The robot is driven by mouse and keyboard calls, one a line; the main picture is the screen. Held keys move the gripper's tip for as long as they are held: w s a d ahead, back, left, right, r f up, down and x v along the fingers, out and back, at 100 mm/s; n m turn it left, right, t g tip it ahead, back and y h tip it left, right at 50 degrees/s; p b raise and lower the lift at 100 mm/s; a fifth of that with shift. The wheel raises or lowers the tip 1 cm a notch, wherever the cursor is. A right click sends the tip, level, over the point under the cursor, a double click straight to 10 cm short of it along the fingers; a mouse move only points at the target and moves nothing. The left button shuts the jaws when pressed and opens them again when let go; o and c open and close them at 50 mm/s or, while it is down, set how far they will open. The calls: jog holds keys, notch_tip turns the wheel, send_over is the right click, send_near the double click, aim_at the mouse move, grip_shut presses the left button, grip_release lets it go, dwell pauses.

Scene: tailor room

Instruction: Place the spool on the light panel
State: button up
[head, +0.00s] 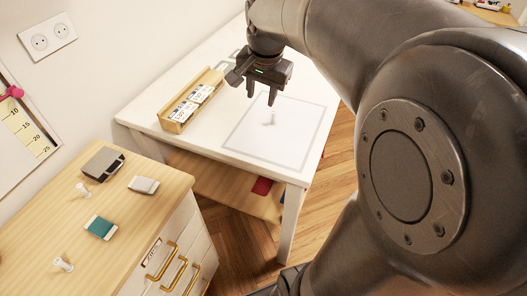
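A small pale spool (270,118) stands, seemingly upright, on the light panel (265,146), a flat white rectangle with a grey border on the white table. My gripper (261,95) is just above and slightly left of the spool in the picture. Its two fingers point down and are apart, with nothing between them. The spool looks separate from the fingers. Two more white spools stand on the wooden cabinet, one at its back left (83,190) and one near its front (63,265).
A wooden box (178,120) with white packs stands on the table left of the panel. The cabinet top (140,215) also holds a dark box (103,163), a pale block (143,184) and a teal item (101,227). The wall is on the left.

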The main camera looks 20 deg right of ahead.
jog(key=s+a+f+n+t, duration=0.1)
jog(key=s+a+n, duration=0.2)
jog(key=s, duration=0.5)
jog(key=s+a+n+t, duration=0.1)
jog(key=s+a+n, duration=0.2)
jog(key=s+n, duration=0.3)
jog(key=s, duration=0.2)
jog(key=shift+s+a+f+t, duration=0.15)
jog(key=shift+s+f+t, duration=0.2)
jog(key=shift+t, duration=0.05)
